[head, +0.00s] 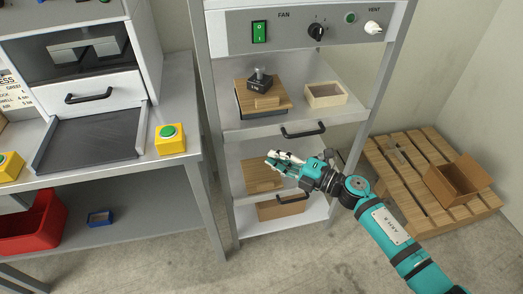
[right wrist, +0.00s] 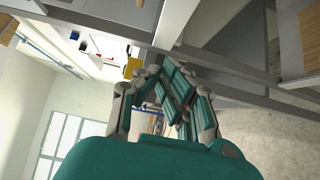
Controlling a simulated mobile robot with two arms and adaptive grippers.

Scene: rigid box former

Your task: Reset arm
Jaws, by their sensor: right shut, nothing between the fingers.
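My right gripper (head: 284,162) reaches in from the lower right in the head view, in front of the lower shelves of the rack. It is shut and empty. In the right wrist view its teal fingers (right wrist: 178,100) are closed together with nothing between them. The metal rack (head: 220,110) stands behind it, with a black handle (head: 303,130) on the upper shelf front just above the gripper. Part of the lower shelf and its wooden board (head: 262,174) is hidden behind the hand. My left gripper is not in view.
The upper shelf holds a wooden board with a black weight (head: 260,80) and a small wooden tray (head: 325,94). A pallet (head: 390,170) with an open cardboard box (head: 452,183) lies at right. A workbench (head: 180,95) with a yellow button box (head: 170,140) stands left.

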